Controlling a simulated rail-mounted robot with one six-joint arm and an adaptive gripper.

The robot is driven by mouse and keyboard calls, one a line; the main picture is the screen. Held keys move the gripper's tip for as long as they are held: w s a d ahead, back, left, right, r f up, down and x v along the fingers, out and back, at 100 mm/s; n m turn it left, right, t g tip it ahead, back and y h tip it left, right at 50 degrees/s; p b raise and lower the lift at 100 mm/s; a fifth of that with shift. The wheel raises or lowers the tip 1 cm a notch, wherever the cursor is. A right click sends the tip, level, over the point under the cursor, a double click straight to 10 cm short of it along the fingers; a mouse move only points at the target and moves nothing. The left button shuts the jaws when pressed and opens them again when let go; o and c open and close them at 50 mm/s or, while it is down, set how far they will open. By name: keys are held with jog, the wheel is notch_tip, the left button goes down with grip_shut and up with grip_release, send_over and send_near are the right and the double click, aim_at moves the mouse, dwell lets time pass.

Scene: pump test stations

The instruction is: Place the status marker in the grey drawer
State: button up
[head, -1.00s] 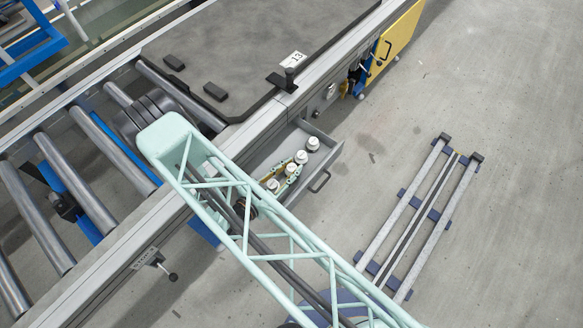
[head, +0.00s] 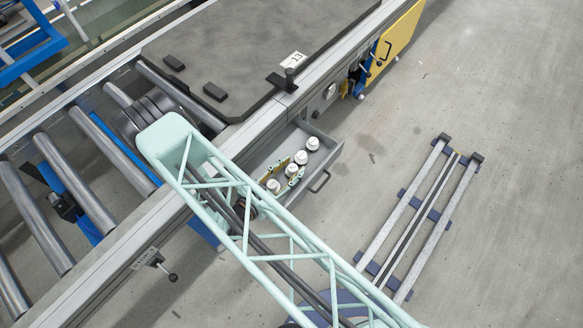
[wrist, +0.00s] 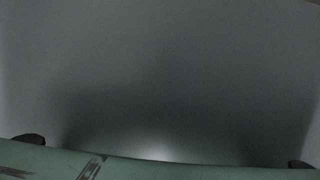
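The grey drawer (head: 322,170) is open under the edge of the grey bench in the head view. Its inside is partly covered by my pale-green arm. Several white-capped pieces lie in it, with small green and yellow pieces beside them. I cannot tell whether any of these is the status marker. My gripper is hidden in the head view. In the wrist view, two dark parts of my gripper (wrist: 164,152) show far apart at the lower corners, above a green band with dark marks. A plain dark grey surface fills the rest. Nothing held can be made out.
The dark bench top (head: 235,45) carries two black blocks and a label marked 13. A roller conveyor (head: 110,165) runs at the left. A railed frame (head: 425,215) lies on the floor at right, with clear floor around it.

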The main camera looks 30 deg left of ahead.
aim_at(271, 186)
jog(key=shift+r, duration=0.2)
jog(key=shift+p+v, duration=1.3)
jog(key=shift+v, duration=4.7)
jog(key=shift+f, duration=0.15)
